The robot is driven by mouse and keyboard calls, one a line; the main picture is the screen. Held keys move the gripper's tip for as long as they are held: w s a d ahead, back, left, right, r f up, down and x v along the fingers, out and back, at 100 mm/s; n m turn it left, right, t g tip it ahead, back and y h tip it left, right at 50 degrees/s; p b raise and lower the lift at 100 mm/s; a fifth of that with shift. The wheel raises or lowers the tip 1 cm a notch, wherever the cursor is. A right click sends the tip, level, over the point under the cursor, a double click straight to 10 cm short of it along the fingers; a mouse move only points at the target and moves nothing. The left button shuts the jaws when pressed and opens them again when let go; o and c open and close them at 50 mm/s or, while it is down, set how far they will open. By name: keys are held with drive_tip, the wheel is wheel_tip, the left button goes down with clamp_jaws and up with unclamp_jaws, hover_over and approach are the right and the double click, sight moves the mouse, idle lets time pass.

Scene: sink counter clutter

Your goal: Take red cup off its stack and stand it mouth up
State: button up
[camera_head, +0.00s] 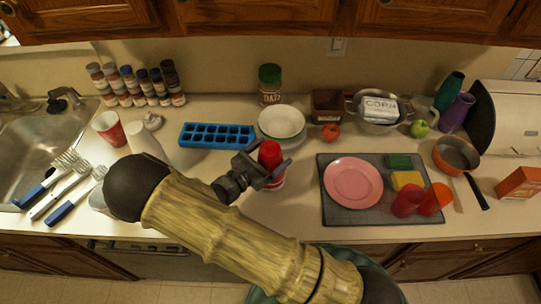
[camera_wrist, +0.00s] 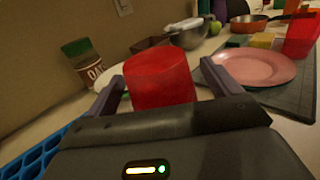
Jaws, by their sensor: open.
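A red cup (camera_head: 269,153) is mouth down on top of a stack near the middle of the counter. Its closed end faces up. Below it shows a red and white part of the stack (camera_head: 279,183), mostly hidden by my gripper. My gripper (camera_head: 265,168) is open, with its fingers on either side of the red cup. In the wrist view the red cup (camera_wrist: 160,80) is between the two spread fingers (camera_wrist: 162,85); I cannot tell whether they touch it.
A pink plate (camera_head: 353,182), sponges (camera_head: 407,180) and translucent red (camera_head: 406,203) and orange (camera_head: 435,199) cups sit on a grey mat right. A white bowl (camera_head: 282,122) and blue ice tray (camera_head: 216,135) stand behind. Some counter between stack and mat is clear.

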drive_tip(key=c, duration=1)
drive_tip(key=shift+c, duration=0.2)
drive_tip(key=shift+r, duration=0.15)
wheel_tip(320, 180, up, 18)
drive_tip(key=b, duration=0.2)
wheel_tip(320, 180, up, 8)
drive_tip(key=p, duration=0.8)
drive_tip(key=shift+r, duration=0.15)
idle(0.5)
